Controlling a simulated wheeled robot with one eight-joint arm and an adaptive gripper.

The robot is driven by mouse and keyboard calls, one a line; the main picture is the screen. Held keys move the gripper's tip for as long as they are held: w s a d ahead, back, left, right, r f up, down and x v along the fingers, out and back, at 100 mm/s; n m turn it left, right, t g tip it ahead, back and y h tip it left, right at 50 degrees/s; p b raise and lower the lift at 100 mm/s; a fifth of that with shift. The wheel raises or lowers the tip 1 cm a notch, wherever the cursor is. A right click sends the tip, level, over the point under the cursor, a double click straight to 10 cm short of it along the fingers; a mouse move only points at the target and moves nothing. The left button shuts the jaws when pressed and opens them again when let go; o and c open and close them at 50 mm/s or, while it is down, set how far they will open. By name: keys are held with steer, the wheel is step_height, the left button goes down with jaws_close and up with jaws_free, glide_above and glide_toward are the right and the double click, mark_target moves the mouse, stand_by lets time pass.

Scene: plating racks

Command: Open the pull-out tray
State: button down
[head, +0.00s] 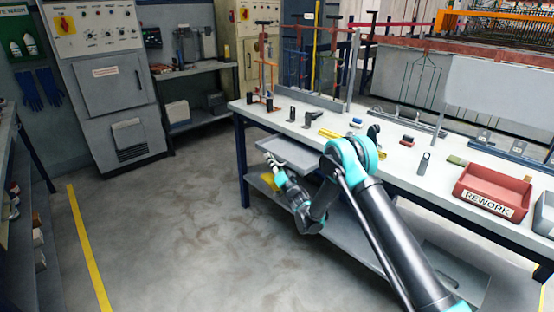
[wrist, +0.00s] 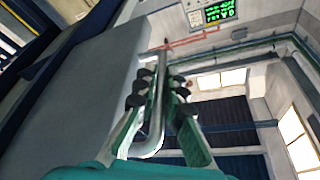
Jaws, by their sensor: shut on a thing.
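The grey pull-out tray (head: 292,151) is under the workbench top in the head view. Its shallow upper side shows beyond the bench's front edge, so it stands at least partly out. My gripper (head: 270,170) is at the tray's front left side, below the bench top. In the wrist view my gripper (wrist: 158,92) is shut on a bent metal bar handle (wrist: 155,134), with one finger on each side of it. A broad grey panel (wrist: 85,95), seemingly the tray, fills the left of that view. My arm hides part of the tray's right side.
The workbench top (head: 400,160) holds small parts, a rack frame and a red REWORK bin (head: 492,192). A lower shelf (head: 350,235) runs under the bench. The floor (head: 170,230) left of the bench is clear, with a yellow line (head: 88,250) farther left.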

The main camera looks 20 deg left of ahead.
steer(key=shift+s+a, duration=0.25)
steer(key=shift+s, duration=0.45)
steer(key=shift+s+a, duration=0.25)
steer(key=shift+s, duration=0.45)
steer(key=c, duration=1.9)
jaws_free()
